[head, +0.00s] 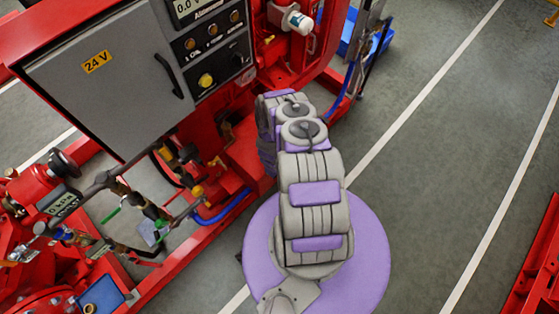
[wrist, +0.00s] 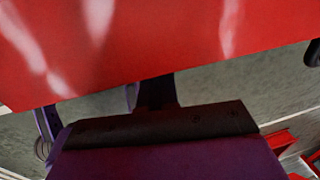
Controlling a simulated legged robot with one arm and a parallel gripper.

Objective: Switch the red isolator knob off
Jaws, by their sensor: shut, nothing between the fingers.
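I cannot make out a red isolator knob in either view. In the head view my arm reaches forward to the red pumpset frame (head: 240,160), and its far links hide my gripper there. In the wrist view my gripper (wrist: 156,92) is a dark, shadowed shape above a purple body; it is shut and empty. A large plain red surface (wrist: 160,40) fills the top of the wrist view, close in front of my gripper. I cannot tell whether they touch.
A grey cabinet (head: 95,85) marked 24 V has a black handle (head: 168,75). Beside it a dark control panel (head: 215,45) carries orange buttons and a yellow button (head: 206,80). Pipes and valves crowd the lower left. Grey floor (head: 420,130) with white lines is clear at right.

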